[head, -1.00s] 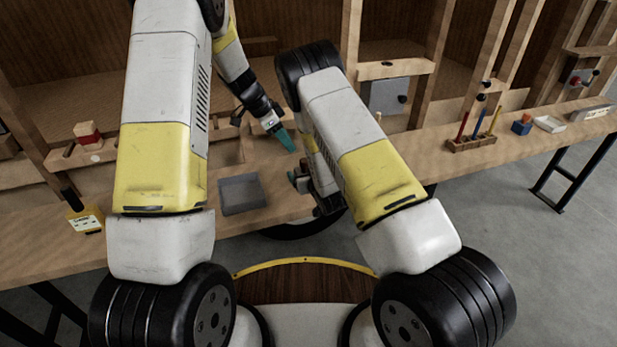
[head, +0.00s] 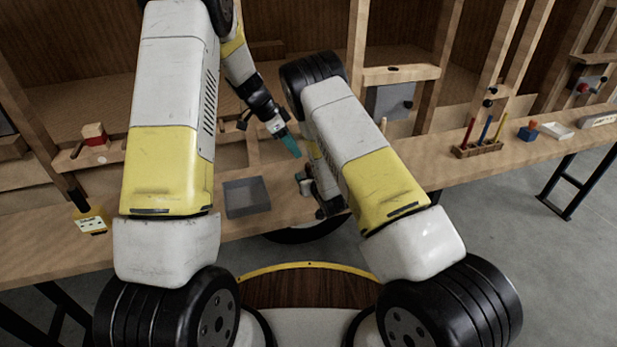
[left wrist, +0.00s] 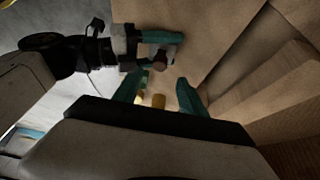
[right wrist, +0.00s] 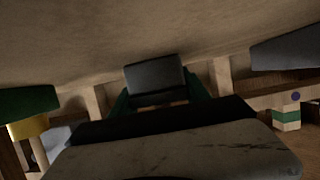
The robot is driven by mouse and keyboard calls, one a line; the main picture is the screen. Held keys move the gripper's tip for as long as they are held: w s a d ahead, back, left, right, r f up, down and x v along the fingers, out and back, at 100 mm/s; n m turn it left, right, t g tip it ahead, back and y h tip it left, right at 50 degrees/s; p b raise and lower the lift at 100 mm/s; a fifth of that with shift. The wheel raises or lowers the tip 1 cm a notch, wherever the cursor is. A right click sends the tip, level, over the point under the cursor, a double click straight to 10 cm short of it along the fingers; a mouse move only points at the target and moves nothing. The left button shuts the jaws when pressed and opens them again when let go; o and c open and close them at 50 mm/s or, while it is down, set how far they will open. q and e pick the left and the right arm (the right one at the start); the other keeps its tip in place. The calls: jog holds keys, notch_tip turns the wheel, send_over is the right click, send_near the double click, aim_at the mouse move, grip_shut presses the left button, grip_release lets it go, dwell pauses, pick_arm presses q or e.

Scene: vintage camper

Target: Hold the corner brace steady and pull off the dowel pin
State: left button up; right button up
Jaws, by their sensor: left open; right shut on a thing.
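My right gripper (head: 308,186) is low over the bench in the head view. In the left wrist view its teal finger (left wrist: 156,37) is shut on the grey corner brace (left wrist: 174,50). The brace shows as a dark grey block (right wrist: 155,78) between the fingers in the right wrist view. A brown round end, seemingly the dowel pin (left wrist: 160,62), shows at the brace. My left gripper (head: 290,146) is above and beside it; in the left wrist view its teal fingers (left wrist: 160,92) are apart, with the pin beyond their tips. The pin's length is hard to see.
A grey tray (head: 246,211) lies on the wooden bench left of the grippers. A rack with coloured sticks (head: 478,150) and a blue block (head: 527,134) are at right. A yellow bottle-like thing (head: 92,222) is at left. Wooden framing (head: 400,75) rises behind.

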pick_arm(q)
jog(key=shift+w+d+f+m+g+y, duration=0.3)
jog(key=shift+d+f+m+y, duration=0.05)
jog(key=shift+d+m+y, duration=0.6)
jog(key=shift+w+d+f+m+g+y, duration=0.35)
jog(key=shift+d+m+y, duration=0.55)
jog(key=shift+m, duration=0.15)
jog(key=shift+w+d+f+m+g+y, duration=0.25)
jog(key=shift+d+f+m+y, duration=0.1)
jog(key=shift+d+m+y, duration=0.6)
jog(key=shift+a+f, duration=0.1)
jog(key=shift+f, duration=3.8)
grip_shut()
jog(key=shift+r, duration=0.15)
